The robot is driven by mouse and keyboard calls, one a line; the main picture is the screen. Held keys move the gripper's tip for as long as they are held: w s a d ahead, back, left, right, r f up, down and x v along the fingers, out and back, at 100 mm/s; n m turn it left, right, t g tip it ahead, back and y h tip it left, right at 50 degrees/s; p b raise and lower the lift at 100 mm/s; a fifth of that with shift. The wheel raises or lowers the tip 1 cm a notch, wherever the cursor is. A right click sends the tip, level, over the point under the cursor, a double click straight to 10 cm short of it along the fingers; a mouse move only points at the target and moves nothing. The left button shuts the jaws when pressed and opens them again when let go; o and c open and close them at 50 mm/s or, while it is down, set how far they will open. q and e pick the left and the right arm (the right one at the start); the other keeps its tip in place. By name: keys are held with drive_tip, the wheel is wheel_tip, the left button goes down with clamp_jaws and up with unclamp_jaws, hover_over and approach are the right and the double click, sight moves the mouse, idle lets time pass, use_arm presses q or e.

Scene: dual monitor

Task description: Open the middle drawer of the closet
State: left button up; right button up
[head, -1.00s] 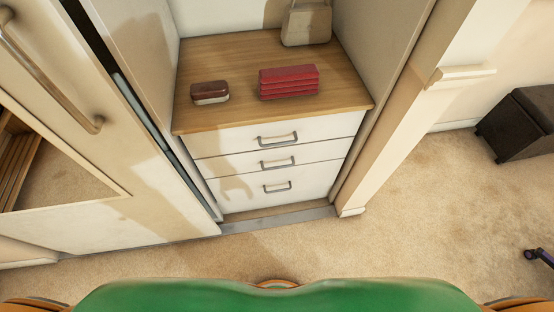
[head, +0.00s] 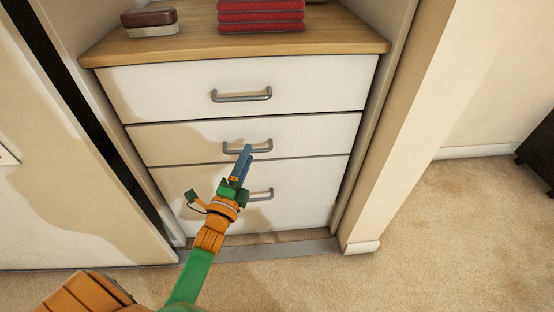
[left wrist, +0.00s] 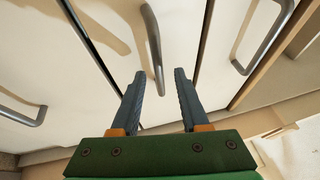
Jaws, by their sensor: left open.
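The closet's middle drawer (head: 170,144) is a white panel, shut between the top drawer and the bottom drawer. Its grey bar handle (head: 232,153) is partly covered by my left gripper (head: 246,151) in the head view. In the left wrist view, my left gripper (left wrist: 159,74) has its two fingers apart. The middle handle (left wrist: 154,45) runs into the gap between them, with one finger on each side in the picture. I cannot tell whether the fingers touch it. My right gripper is not in view.
The top drawer handle (head: 241,97) is above, and the bottom drawer handle (head: 262,194) is just below, partly behind my gripper. Red folded items (head: 261,15) and a brown box (head: 150,22) sit on the wooden top (head: 340,38). Closet side walls flank the drawers; carpet (head: 450,240) is clear at right.

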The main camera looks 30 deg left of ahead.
use_arm(q)
drive_tip(key=shift+x, duration=1.5)
clamp_jaws()
drive_tip(key=shift+f, duration=0.1)
